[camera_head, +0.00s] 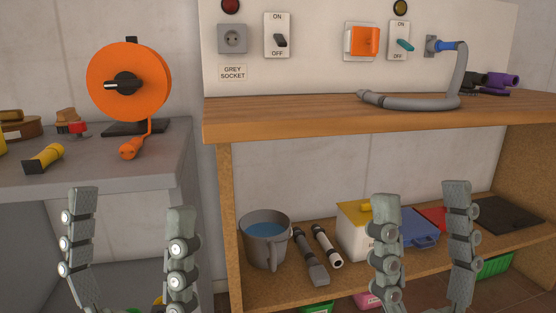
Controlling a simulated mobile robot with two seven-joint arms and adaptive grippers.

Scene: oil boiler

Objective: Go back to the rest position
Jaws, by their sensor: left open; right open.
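My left gripper (131,222) is open and empty, fingers pointing up, in front of the grey table at the lower left. My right gripper (422,212) is open and empty, fingers up, in front of the lower shelf at the lower right. Neither gripper is seen touching anything. The wrists and arms are mostly below the picture.
The grey table (90,170) holds an orange cable reel (150,75) and a yellow torch-like item (44,158). The wooden bench (300,115) carries a grey hose (415,103). Its lower shelf (270,287) holds a bucket (262,250), tubes and boxes. A switch panel (320,70) stands behind.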

